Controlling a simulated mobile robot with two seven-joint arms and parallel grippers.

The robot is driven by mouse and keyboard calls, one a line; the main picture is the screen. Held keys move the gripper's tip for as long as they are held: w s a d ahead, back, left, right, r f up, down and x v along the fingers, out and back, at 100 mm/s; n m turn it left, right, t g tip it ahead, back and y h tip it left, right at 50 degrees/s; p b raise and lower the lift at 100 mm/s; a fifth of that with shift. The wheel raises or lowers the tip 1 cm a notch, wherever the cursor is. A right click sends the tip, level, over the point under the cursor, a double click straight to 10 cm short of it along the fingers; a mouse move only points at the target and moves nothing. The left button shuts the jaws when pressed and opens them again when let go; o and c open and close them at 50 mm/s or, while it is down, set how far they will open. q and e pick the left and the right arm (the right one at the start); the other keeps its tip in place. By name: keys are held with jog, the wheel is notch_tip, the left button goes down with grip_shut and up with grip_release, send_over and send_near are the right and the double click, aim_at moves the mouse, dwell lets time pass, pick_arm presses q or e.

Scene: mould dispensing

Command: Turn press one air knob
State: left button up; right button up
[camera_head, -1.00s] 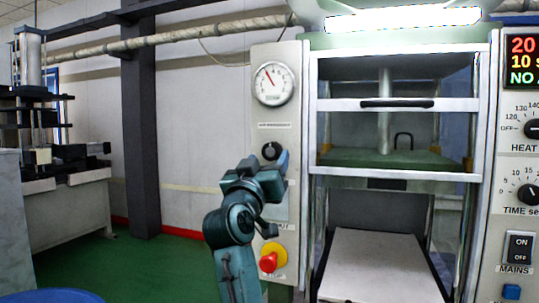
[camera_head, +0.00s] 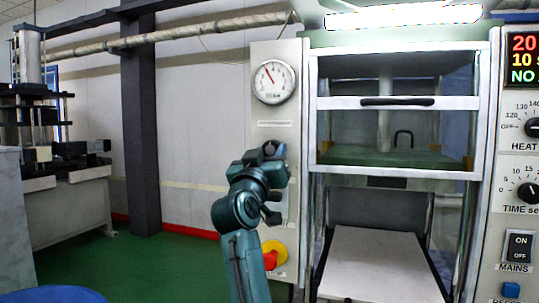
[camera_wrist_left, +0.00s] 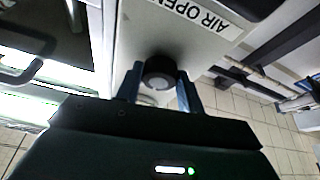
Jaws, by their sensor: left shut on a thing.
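The air knob (camera_head: 270,147) is a small black round knob on the light grey panel, below the pressure gauge. In the head view my left gripper (camera_head: 275,153) is at the knob and covers most of it. In the left wrist view the black knob (camera_wrist_left: 159,72) sits between the two blue fingers of my left gripper (camera_wrist_left: 158,92), which are shut on it. Part of a label reading "AIR OPE..." shows upside down beside it. My right gripper is not in view.
The pressure gauge (camera_head: 273,82) is above the knob. A red emergency button on a yellow base (camera_head: 273,255) is below, partly behind my left arm. The press frame with its handle (camera_head: 397,102) stands to the right, and the control panel (camera_head: 518,190) beyond it.

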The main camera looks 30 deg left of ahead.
pick_arm(q)
jog(key=shift+c, duration=0.9)
jog(key=shift+m+h, duration=0.4)
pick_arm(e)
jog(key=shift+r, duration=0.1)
pick_arm(q)
jog(key=shift+m, duration=0.5)
jog(key=m+h+p, duration=0.1)
jog(key=m, duration=0.1)
jog(key=shift+a+m+t+h, duration=0.15)
jog(key=shift+m+t+h, duration=0.15)
jog(key=shift+m+h, duration=0.1)
jog(key=shift+m+h+p, duration=0.35)
jog(key=shift+m+h, duration=0.05)
jog(key=shift+m, duration=0.5)
jog(key=shift+m+h+p, duration=0.3)
jog(key=shift+m+h, duration=0.1)
jog(key=shift+m, duration=0.5)
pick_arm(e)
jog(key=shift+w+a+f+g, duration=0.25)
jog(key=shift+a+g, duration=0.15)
pick_arm(q)
jog(key=shift+m, duration=0.3)
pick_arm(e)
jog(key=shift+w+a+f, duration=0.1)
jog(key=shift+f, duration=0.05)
